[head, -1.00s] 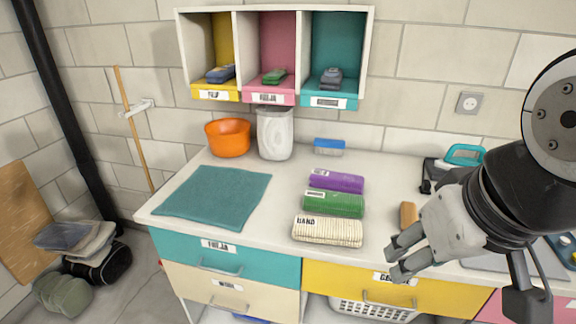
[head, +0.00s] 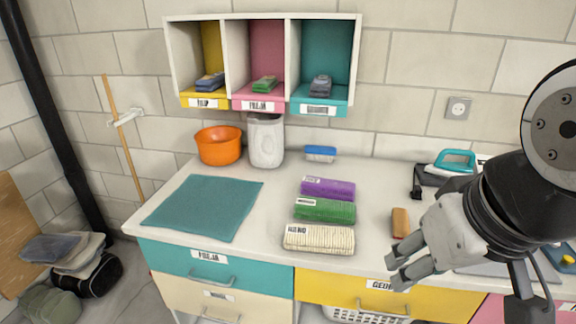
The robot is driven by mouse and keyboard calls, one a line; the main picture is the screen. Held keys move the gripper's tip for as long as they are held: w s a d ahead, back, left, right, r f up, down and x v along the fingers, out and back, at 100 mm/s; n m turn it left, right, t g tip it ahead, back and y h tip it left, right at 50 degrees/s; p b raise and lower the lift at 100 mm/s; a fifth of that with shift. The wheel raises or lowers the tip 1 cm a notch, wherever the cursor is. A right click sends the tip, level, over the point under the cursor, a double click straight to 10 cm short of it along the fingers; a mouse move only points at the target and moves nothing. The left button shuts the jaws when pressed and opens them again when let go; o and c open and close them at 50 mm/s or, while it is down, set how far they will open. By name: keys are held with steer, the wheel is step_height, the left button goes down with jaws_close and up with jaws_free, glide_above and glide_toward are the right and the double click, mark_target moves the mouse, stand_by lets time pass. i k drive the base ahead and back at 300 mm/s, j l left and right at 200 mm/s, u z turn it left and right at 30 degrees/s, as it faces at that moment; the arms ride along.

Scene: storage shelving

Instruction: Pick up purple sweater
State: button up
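The purple sweater (head: 329,188) is a folded or rolled purple bundle with a small white label. It lies on the white counter, at the back of a row of three bundles. A green bundle (head: 325,210) lies just in front of it, and a cream bundle (head: 320,240) in front of that. My gripper (head: 394,272) is at the right, near the counter's front edge, to the right of and nearer than the bundles. Its two fingers look apart with nothing between them. It touches none of the bundles.
A teal cloth (head: 204,207) lies flat on the counter's left. An orange bowl (head: 219,146) and a white bin (head: 265,142) stand behind. A wooden-topped brush (head: 401,222) lies near my gripper. A teal iron (head: 452,162) stands at right. A cubby shelf (head: 222,50) hangs above.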

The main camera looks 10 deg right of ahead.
mark_target(334, 189)
steer(key=i+j+z, duration=0.3)
steer(key=i+j, duration=0.2)
steer(key=i+j+z, duration=0.3)
steer(key=i+j, duration=0.15)
steer(key=j, duration=0.25)
